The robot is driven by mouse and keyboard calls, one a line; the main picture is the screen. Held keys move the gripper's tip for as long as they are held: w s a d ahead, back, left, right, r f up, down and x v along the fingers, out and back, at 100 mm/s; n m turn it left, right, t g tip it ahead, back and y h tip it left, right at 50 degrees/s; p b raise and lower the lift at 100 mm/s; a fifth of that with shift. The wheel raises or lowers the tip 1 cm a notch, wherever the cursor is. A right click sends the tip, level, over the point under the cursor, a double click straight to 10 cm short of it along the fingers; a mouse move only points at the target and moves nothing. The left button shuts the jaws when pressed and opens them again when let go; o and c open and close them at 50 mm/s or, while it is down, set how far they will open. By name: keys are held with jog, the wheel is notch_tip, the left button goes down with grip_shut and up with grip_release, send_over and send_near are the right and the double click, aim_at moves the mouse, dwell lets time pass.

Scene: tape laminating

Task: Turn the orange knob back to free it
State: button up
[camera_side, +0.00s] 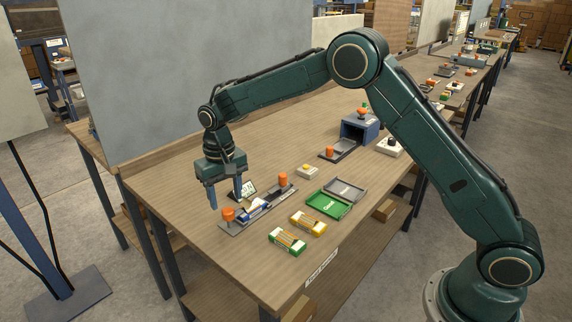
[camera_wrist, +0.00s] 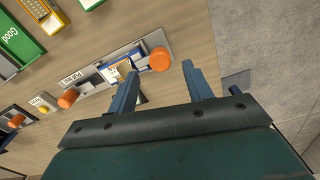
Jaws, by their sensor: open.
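A grey fixture plate (camera_side: 265,211) lies on the table with an upright orange knob at each end. The near-left orange knob (camera_side: 228,214) sits just under my gripper (camera_side: 226,202); the other orange knob (camera_side: 283,180) stands at the far end. A blue and white piece (camera_side: 253,207) lies on the plate between them. In the wrist view the near knob (camera_wrist: 160,59) shows between the tips of my open gripper (camera_wrist: 161,68), past the fingers. I see no contact; the exact height gap cannot be told. The far knob (camera_wrist: 67,99) is to the left there.
A small display (camera_side: 248,188) stands close behind the plate, by my right finger. Green (camera_side: 326,206) and grey (camera_side: 345,190) trays and two boxes (camera_side: 287,241) (camera_side: 308,223) lie to the right. Another orange-knobbed fixture (camera_side: 340,151) and a blue box (camera_side: 360,128) stand farther back.

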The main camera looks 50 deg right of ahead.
aim_at(228, 210)
jog(key=shift+f, duration=1.75)
jog(key=c, duration=1)
